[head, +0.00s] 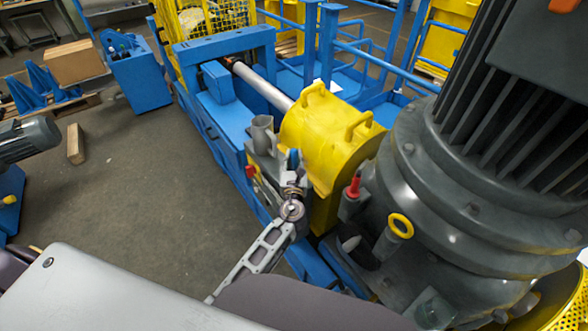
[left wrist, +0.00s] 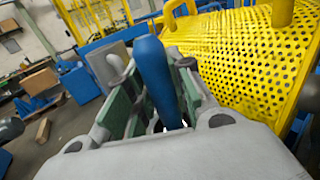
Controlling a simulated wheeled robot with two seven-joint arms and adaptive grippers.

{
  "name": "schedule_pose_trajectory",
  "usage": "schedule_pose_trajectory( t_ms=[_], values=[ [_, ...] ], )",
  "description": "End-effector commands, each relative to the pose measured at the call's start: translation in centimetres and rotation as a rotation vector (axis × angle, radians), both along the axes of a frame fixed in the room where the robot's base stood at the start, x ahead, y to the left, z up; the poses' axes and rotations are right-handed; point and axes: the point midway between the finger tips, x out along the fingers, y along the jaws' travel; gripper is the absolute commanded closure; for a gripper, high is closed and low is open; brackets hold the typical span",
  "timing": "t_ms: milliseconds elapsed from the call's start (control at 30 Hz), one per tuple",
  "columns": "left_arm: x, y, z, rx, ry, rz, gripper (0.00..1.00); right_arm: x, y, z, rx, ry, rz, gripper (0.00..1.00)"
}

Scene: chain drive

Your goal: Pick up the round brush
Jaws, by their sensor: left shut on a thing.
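The round brush shows as a thick blue handle (left wrist: 155,75) standing up between the green-padded fingers of my left gripper (left wrist: 150,105) in the left wrist view. In the head view only a small blue piece of the round brush (head: 293,157) shows above my left gripper (head: 294,183). My left gripper is shut on the handle, beside the yellow perforated guard. The brush's bristles are hidden, and I cannot tell whether it is clear of what lies beneath. My right gripper is not in view.
The yellow guard (head: 312,125) and the large grey motor (head: 450,190) stand close on the right. A grey cup (head: 262,133) is just behind my left gripper. A red-handled item (head: 354,187) and a yellow ring (head: 400,226) are near the motor.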

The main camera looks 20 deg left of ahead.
Motion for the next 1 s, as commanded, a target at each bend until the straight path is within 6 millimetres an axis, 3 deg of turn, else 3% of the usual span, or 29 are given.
schedule_pose_trajectory(
  t_ms=[100,533,1000],
  values=[
    [0.0,0.0,0.0,0.000,0.000,0.000,1.00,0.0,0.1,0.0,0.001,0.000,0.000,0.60],
    [0.0,0.0,0.8,-0.001,-0.001,0.000,1.00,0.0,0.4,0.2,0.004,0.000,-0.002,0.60],
    [0.0,0.0,6.6,-0.001,-0.002,0.001,1.00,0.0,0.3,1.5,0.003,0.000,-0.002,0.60]
  ],
)
